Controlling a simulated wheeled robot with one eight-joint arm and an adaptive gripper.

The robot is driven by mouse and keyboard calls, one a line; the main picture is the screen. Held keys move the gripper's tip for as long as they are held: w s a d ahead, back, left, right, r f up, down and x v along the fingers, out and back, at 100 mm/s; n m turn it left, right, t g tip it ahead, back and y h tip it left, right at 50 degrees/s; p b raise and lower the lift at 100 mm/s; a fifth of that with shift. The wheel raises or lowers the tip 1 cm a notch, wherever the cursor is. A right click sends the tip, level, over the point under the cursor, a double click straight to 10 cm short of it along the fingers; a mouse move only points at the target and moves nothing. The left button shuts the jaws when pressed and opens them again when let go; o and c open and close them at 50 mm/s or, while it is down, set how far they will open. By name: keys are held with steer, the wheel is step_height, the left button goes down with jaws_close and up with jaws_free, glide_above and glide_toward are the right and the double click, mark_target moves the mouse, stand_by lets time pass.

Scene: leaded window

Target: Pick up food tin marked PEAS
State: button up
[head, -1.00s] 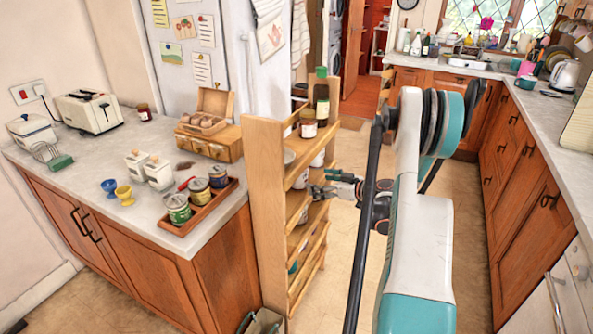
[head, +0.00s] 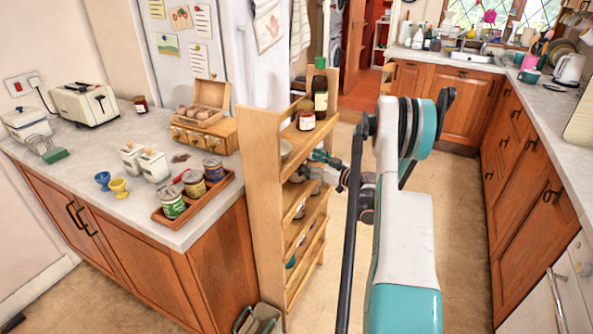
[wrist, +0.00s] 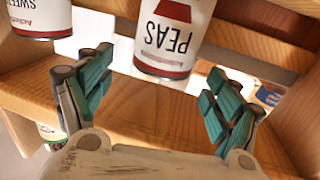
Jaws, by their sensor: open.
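The food tin marked PEAS (wrist: 172,35), white with a red band, stands on a wooden shelf in the wrist view. Its lettering appears upside down and its upper part runs out of the picture. My gripper (wrist: 160,75) is open, with its teal-padded fingers on either side of the tin's near side, and nothing is gripped. In the head view my gripper (head: 322,166) reaches into the narrow wooden shelf rack (head: 262,190); the PEAS tin cannot be made out there.
A second tin marked SWEET (wrist: 40,18) stands left of the PEAS tin. Shelf boards and rack posts lie close around my gripper. A jar (head: 306,121) and a green-capped bottle (head: 320,92) stand on the rack's top. A tray (head: 205,204) of tins is on the counter.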

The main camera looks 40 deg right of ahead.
steer(key=w+b, duration=0.1)
steer(key=w, duration=0.1)
steer(key=w+a+b, duration=0.1)
steer(key=w, duration=0.1)
steer(key=shift+a+f, duration=0.1)
steer(key=shift+f, duration=0.1)
steer(key=shift+w+r, duration=0.1)
steer(key=shift+w, duration=0.4)
steer(key=shift+c, duration=0.5)
steer(key=c, duration=1.4)
steer(key=shift+r, duration=0.1)
